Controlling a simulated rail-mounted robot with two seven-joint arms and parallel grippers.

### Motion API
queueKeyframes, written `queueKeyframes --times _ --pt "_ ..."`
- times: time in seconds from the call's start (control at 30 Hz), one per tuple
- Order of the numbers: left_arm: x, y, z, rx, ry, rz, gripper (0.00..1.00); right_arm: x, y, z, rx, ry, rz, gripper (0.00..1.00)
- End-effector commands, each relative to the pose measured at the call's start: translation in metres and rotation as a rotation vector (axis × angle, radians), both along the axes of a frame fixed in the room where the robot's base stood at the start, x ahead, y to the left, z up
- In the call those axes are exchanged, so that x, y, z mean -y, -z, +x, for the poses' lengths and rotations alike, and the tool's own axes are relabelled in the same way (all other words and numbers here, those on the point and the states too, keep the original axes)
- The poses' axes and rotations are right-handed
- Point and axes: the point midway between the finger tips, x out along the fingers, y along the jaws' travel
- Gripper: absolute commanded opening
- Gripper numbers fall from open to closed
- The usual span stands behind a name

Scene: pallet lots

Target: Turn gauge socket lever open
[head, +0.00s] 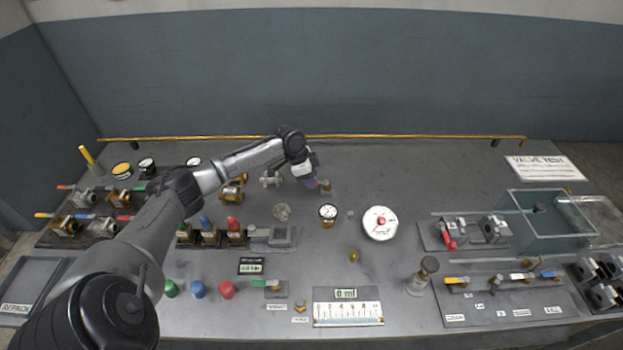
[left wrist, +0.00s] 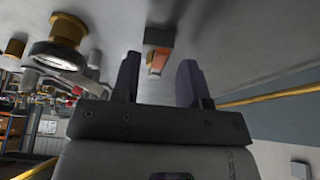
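My left gripper (head: 312,183) is low over the middle back of the bench, with its dark purple fingertips beside a small brownish fitting (head: 325,185). In the left wrist view the two fingers (left wrist: 158,82) stand apart, with nothing clearly gripped. A small block with an orange-brown part (left wrist: 157,60) shows beyond and between the fingertips. I cannot tell for certain whether it is the gauge socket lever, or how its lever is turned. A small round gauge (head: 328,212) on a brass base stands just in front of the gripper. My right gripper is not in view.
A large white dial (head: 380,223) lies right of the small gauge. Several valves (head: 232,232) with coloured handles stand at left. A red-handled valve (head: 447,236) and a glass tank (head: 545,225) are at right. A brass rail (head: 400,136) runs along the back.

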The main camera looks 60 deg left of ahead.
Motion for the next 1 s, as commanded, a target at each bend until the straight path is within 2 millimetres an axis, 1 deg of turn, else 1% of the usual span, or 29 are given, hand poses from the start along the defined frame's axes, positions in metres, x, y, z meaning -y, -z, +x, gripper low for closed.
queueKeyframes --times 0.37,0.77,0.8,1.0 --pt "0.0009 0.003 0.001 0.0 0.0 0.0 0.4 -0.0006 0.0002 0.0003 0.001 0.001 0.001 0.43" --pt "0.0008 0.0029 0.0009 0.0 0.0 0.0 0.02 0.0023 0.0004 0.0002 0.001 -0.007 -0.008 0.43" --pt "0.0008 0.0029 0.0009 0.0 0.0 0.0 0.0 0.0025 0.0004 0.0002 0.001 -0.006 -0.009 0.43" --pt "0.0011 0.0018 0.0007 -0.001 -0.004 0.0 0.0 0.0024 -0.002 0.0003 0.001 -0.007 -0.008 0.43"
